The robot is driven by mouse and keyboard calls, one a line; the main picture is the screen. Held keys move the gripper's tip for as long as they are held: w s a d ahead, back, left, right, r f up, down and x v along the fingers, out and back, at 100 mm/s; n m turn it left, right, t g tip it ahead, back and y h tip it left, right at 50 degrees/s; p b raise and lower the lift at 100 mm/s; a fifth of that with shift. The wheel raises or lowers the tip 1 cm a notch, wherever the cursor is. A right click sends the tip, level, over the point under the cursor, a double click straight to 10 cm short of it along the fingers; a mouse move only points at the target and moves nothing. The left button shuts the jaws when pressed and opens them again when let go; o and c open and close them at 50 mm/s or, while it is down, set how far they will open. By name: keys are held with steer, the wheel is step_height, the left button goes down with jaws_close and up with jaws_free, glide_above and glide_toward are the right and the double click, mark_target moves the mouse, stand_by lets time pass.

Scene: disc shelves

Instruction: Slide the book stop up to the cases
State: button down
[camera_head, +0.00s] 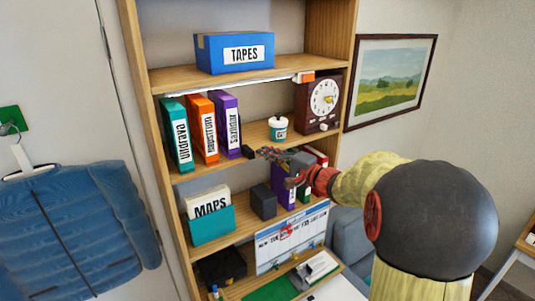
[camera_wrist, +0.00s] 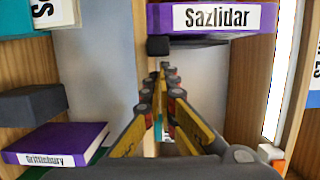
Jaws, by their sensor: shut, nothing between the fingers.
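A small black block, which looks like the book stop (camera_head: 248,152), stands on the middle shelf just right of the purple case (camera_head: 227,124). My gripper (camera_head: 263,153) is shut and empty, reaching in from the right. Its fingertips (camera_wrist: 162,68) are right of the stop, near it; contact is unclear.
Below are a dark block (camera_head: 262,201), a purple case (camera_head: 280,184) and a teal MAPS box (camera_head: 212,227). The TAPES box (camera_head: 235,53) is above.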

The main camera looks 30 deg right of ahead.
steer(key=shift+a+f+b, duration=0.1)
steer(key=shift+a+b, duration=0.05)
steer(key=shift+b, duration=0.3)
steer(key=shift+a+b, duration=0.6)
steer(key=shift+b, duration=0.55)
steer(key=shift+d, duration=0.1)
